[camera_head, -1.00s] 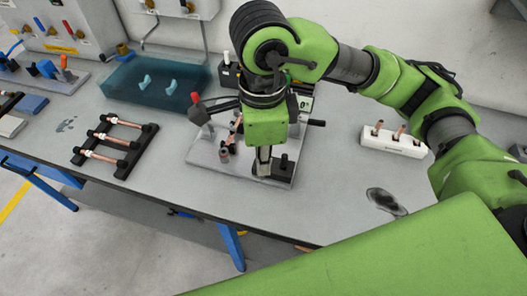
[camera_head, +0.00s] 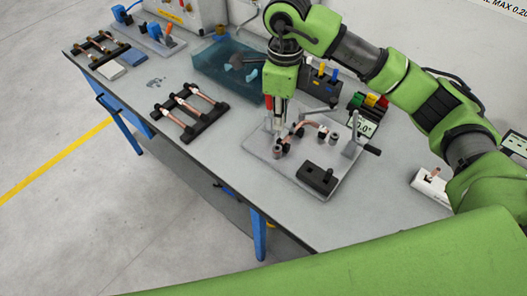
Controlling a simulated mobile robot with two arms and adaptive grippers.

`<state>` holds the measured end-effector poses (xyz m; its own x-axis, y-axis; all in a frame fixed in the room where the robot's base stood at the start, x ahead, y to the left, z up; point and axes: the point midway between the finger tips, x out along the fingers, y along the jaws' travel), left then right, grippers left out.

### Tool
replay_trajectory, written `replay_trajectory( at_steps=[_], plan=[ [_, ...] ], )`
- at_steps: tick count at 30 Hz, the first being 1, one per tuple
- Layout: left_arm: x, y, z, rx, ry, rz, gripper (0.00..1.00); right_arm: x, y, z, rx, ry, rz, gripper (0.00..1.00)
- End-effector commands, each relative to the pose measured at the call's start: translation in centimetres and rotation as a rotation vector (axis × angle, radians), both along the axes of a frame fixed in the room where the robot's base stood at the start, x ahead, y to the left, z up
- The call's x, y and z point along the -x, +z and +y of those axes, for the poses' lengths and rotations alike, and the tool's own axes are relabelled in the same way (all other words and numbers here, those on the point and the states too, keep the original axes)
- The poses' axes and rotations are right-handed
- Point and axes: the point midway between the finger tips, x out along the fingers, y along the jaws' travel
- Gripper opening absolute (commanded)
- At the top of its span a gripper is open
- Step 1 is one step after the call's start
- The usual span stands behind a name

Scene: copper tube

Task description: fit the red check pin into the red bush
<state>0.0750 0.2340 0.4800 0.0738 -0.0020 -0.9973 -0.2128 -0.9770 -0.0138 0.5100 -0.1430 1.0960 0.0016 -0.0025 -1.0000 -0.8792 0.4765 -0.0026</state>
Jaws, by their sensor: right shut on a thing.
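My right gripper (camera_head: 279,121) points down over the left back part of the grey fixture plate (camera_head: 340,190), close to the bent copper tube (camera_head: 311,127). It is shut on a thin piece, taken to be the red check pin, which its fingers mostly hide. A red upright part (camera_head: 268,104) shows just left of the fingers; I cannot tell whether it is the lever's grip. The red bush cannot be made out and is probably behind the fingers. A black block (camera_head: 317,180) at the plate's front has one dark peg standing in it. My left gripper is not in view.
A lever with a black handle (camera_head: 372,150) stands at the plate's right, by an angle display (camera_head: 362,128). A black tube rack (camera_head: 190,112), a teal tray (camera_head: 215,68) and a black holder (camera_head: 322,86) stand around. Table is clear in front of the rack.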

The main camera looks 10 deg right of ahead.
Motion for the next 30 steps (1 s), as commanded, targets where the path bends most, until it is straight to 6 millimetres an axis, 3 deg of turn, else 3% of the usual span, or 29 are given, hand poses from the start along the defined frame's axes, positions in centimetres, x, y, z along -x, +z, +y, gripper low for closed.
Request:
replay_trajectory(
  at_steps=[5, 9, 14, 22, 30],
  plan=[
    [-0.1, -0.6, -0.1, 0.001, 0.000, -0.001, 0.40, -0.8, -2.1, -0.9, -0.002, -0.015, 0.001, 0.00],
    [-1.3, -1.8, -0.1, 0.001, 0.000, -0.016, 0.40, -0.8, -4.6, -0.9, -0.002, -0.014, 0.001, 0.00],
    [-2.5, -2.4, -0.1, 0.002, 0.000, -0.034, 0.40, -0.8, -6.2, -0.9, -0.003, -0.014, -0.001, 0.00],
    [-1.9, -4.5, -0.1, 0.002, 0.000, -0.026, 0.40, -0.7, -10.4, -0.9, -0.001, -0.015, 0.003, 0.00],
    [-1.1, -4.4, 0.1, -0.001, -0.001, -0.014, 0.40, -0.8, -10.5, -0.9, -0.002, -0.013, 0.000, 0.00]
  ],
)
